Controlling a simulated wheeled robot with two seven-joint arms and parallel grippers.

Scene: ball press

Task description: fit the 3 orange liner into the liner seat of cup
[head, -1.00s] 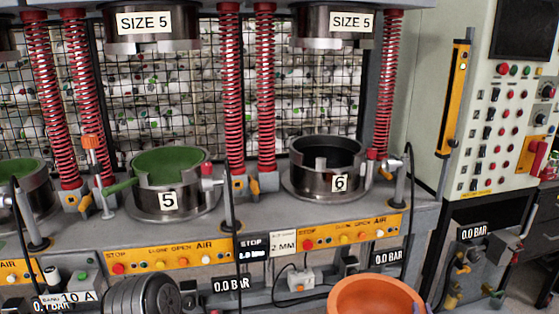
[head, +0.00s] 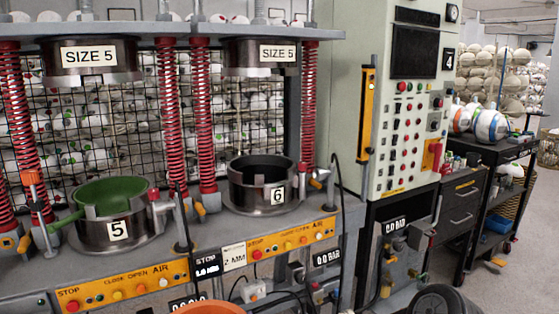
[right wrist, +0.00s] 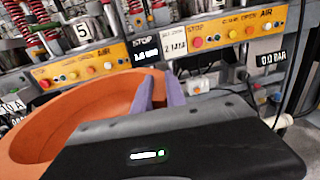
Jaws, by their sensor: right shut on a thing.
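The orange liner (right wrist: 60,105) is a large, round, open bowl. Its upper edge also shows at the bottom of the head view (head: 207,308). My right gripper (right wrist: 159,82), with purple fingers, is shut on the liner's rim in the right wrist view and holds it in front of the press. Cup 6 (head: 262,197) is a dark metal cup, open at the top, with a dark interior and no liner seen in it. Cup 5 (head: 125,235) holds a green liner (head: 105,193) with a handle sticking out left. My left gripper is not in view.
Upper moulds marked SIZE 5 (head: 92,66) hang above both cups between red springs (head: 203,120). Orange valve panels (head: 127,286) run along the press front. A control cabinet (head: 350,75) stands right of the press, then a black tool cart (head: 480,180) and open floor.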

